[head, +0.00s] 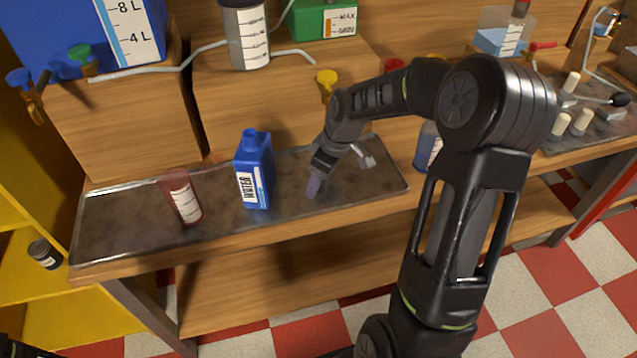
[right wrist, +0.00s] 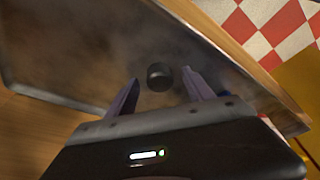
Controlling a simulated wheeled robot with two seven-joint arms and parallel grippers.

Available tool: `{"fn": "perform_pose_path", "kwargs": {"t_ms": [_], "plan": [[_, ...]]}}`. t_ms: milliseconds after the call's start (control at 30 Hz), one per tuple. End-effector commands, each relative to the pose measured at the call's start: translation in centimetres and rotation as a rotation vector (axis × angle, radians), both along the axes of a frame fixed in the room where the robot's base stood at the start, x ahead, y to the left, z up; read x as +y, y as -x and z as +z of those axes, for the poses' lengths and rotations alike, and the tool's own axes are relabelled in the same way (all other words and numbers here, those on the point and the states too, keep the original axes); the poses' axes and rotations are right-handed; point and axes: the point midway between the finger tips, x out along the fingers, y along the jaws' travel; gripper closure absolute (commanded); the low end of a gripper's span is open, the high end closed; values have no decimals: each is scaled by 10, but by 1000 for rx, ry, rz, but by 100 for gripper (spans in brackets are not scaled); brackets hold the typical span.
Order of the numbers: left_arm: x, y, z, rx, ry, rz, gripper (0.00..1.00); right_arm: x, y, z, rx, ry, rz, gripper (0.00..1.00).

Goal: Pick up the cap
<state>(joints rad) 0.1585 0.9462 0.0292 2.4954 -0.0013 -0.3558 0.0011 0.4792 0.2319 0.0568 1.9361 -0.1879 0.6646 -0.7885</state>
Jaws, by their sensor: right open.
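The cap (right wrist: 159,77) is a small dark round piece on the grey metal tray. In the right wrist view it lies between the tips of my right gripper's two fingers, with a gap on each side. My right gripper (right wrist: 161,84) is open and empty, pointing down at the tray. In the head view my right gripper (head: 314,185) is low over the right part of the tray, and I cannot make out the cap there.
A bluish container (head: 428,145) stands right of the tray, partly behind my arm. Wooden boxes with tanks and taps rise behind.

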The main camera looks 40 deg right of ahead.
Motion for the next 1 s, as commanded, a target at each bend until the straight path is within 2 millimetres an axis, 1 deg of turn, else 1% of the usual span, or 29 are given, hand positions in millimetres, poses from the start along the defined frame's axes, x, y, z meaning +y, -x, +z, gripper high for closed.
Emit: {"fn": "perform_pose_path", "kwargs": {"t_ms": [67, 167, 800, 833, 1000], "plan": [[0, 0, 0, 0, 0, 0, 64, 0, 0, 0, 0, 0, 0, 39], [0, 0, 0, 0, 0, 0, 64, 0, 0, 0, 0, 0, 0, 46], [0, 0, 0, 0, 0, 0, 64, 0, 0, 0, 0, 0, 0, 99], [0, 0, 0, 0, 0, 0, 64, 0, 0, 0, 0, 0, 0, 100], [0, 0, 0, 0, 0, 0, 64, 0, 0, 0, 0, 0, 0, 100]]}}
